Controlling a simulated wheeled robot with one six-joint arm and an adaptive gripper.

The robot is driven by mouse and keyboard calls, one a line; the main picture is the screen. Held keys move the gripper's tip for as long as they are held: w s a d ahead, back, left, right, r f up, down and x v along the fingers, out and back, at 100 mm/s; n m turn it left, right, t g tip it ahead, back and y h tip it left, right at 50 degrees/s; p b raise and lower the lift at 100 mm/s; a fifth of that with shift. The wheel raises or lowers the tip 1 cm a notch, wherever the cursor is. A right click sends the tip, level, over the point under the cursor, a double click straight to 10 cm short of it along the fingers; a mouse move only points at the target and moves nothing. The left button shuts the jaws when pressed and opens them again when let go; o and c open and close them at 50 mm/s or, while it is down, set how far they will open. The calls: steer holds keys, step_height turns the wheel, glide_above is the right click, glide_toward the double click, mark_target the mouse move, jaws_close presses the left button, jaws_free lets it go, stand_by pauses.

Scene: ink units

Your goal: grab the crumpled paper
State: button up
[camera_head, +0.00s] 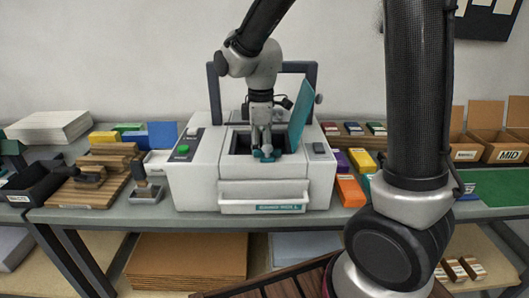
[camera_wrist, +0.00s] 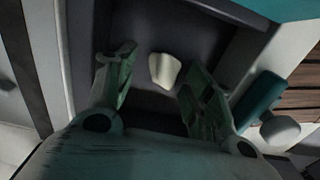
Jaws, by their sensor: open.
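The crumpled paper (camera_wrist: 164,70) is a small off-white lump in the wrist view. It lies on the dark floor of the printing machine's open bay (camera_wrist: 205,35). My gripper (camera_wrist: 155,88) is open above the bay, with one finger to each side of the paper in the picture and nothing between them held. In the head view my gripper (camera_head: 265,153) points down into the bay of the white machine (camera_head: 200,170), and the paper is hidden there. The machine's teal lid (camera_head: 301,115) stands raised to the right of my gripper.
The bay's walls stand close around my gripper. A teal handle with a pale knob (camera_wrist: 280,130) shows right of the bay in the wrist view. Wooden blocks (camera_head: 100,170) and a stamp (camera_head: 145,190) lie left of the machine; colored ink boxes (camera_head: 350,190) lie right of it.

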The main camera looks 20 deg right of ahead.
steer(key=shift+f, duration=0.2)
steer(key=c, duration=0.8)
steer(key=shift+r, duration=0.15)
